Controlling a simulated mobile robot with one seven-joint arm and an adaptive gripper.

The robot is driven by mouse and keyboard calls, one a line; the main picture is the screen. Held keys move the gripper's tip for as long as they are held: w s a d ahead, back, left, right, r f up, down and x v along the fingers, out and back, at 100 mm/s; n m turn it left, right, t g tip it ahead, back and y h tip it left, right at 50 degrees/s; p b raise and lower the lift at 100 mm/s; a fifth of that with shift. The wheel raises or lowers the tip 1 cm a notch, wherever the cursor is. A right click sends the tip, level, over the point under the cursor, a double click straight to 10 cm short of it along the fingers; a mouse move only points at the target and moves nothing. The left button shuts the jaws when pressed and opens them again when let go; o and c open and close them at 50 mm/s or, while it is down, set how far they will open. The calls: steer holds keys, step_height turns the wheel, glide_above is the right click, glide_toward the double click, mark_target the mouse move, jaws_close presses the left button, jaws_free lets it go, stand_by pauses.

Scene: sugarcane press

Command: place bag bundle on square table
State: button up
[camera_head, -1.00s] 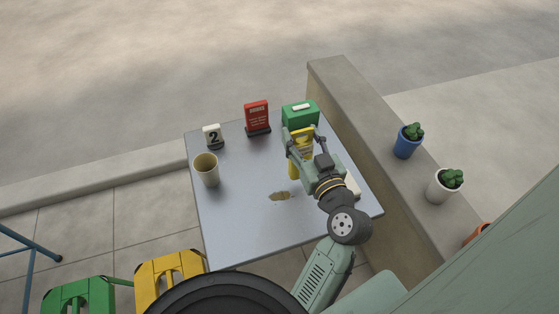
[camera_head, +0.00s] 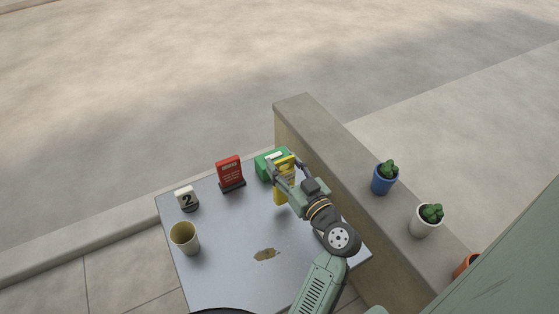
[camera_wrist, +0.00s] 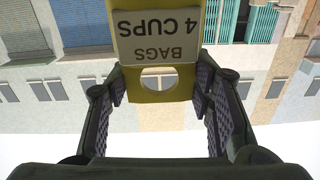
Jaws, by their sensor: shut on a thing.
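The bag bundle (camera_head: 281,193) is yellow with a pale label reading "BAGS 4 CUPS", which shows upside down in the wrist view (camera_wrist: 158,40). My gripper (camera_head: 284,170) is shut on it, with a finger on each side; the fingers also show in the wrist view (camera_wrist: 160,85). The bundle hangs upright over the far right part of the grey square table (camera_head: 225,275), in front of the green box. I cannot tell whether its lower end touches the tabletop. My arm hides the table's right part.
On the table stand a green box (camera_head: 266,168), a red sign (camera_head: 229,172), a white number 2 marker (camera_head: 187,200) and a beige cup (camera_head: 184,239). A brown stain (camera_head: 265,254) marks the bare middle. A low wall (camera_head: 345,165) with potted cacti runs along the right.

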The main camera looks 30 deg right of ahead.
steer(key=w+d+f+p, duration=0.1)
steer(key=w+f, duration=0.3)
steer(key=shift+w+d+p, duration=0.3)
steer(key=shift+d, duration=0.1)
steer(key=shift+f+b, duration=0.15)
steer(key=shift+b, duration=0.15)
steer(key=o, duration=1.6)
